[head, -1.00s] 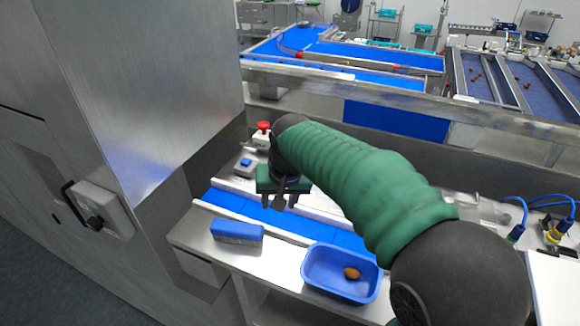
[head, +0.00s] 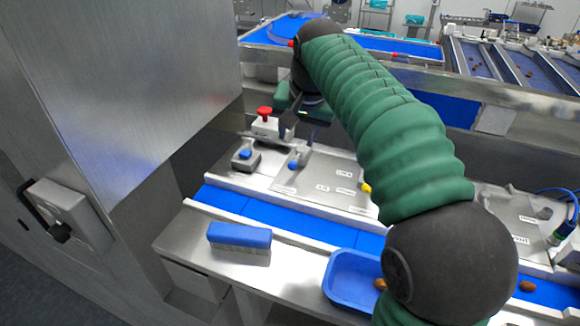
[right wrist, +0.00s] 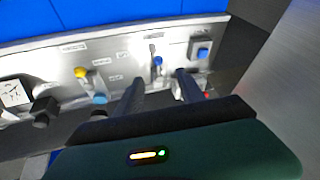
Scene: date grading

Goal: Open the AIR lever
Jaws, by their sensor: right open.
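A control panel (head: 325,177) lies behind the blue belt, with small labels too small to read, so I cannot tell which marks AIR. A small blue-tipped lever (head: 293,164) stands at its left part; it also shows in the right wrist view (right wrist: 157,62). A yellow handle (right wrist: 82,72) and a blue knob (right wrist: 99,98) are to its left there. My right gripper (head: 298,128) is open and empty above the panel's back left. In the right wrist view its fingers (right wrist: 158,80) point towards the blue lever, which shows between their tips, apart from them. My left gripper is not in view.
A red stop button (head: 264,113) and a blue button box (head: 245,158) stand left of the lever. A brush (head: 239,240) and a blue tray (head: 346,283) are in front of the belt (head: 280,221). A steel cabinet wall (head: 120,90) rises at left.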

